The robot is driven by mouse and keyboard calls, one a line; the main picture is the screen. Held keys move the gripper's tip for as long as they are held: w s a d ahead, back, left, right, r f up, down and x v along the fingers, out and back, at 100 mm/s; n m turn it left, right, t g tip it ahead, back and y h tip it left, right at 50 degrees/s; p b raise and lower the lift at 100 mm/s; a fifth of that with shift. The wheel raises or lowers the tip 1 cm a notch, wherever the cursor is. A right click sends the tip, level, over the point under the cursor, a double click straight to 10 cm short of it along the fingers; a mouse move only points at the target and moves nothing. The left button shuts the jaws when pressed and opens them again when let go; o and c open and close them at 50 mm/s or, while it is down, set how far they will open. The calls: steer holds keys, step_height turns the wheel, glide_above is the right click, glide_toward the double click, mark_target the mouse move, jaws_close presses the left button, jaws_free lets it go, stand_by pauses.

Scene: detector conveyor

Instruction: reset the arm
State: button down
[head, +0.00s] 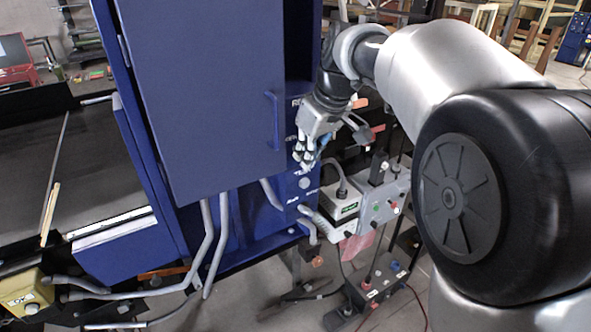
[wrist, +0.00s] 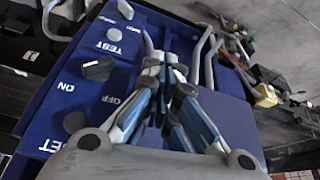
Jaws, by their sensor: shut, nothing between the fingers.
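My gripper (head: 303,163) is in front of the narrow control panel at the right side of the blue cabinet (head: 205,95). In the wrist view my gripper (wrist: 165,68) has its fingers together, with nothing between them. The blue control panel (wrist: 70,100) fills the left of that view. It carries a black rotary knob (wrist: 98,68) between ON and OFF labels, a light button (wrist: 114,35) by the word TEST, and a further dark knob (wrist: 74,122). Whether the fingertips touch the panel cannot be told. My arm reaches in from the right in the head view.
The cabinet door handle (head: 274,120) is left of my gripper. A grey box with knobs (head: 385,200) and a white-green device (head: 342,203) stand below right. Grey conduits (head: 208,240) run under the cabinet. A dark conveyor belt (head: 85,165) lies at left.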

steer(key=s+d+f+m+h+b, duration=0.1)
steer(key=s+d+f+m+b, duration=0.15)
steer(key=s+f+b, duration=0.4)
steer(key=s+d+f+m+b, duration=0.1)
steer(key=s+d+f+b, duration=0.25)
steer(key=s+b, duration=0.55)
steer(key=s+d+f+m+b, duration=0.1)
steer(key=s+f+m+b, duration=0.1)
steer(key=s+f, duration=0.6)
steer(key=s+d+f+m+t+h+b, duration=0.1)
steer(key=s+f+m+b, duration=0.1)
steer(key=s+f+b, duration=0.3)
steer(key=s+f, duration=0.3)
steer(key=f, duration=0.3)
steer(key=shift+s+d+f+h, duration=0.2)
steer(key=shift+d+f+h, duration=0.1)
steer(key=shift+f, duration=0.05)
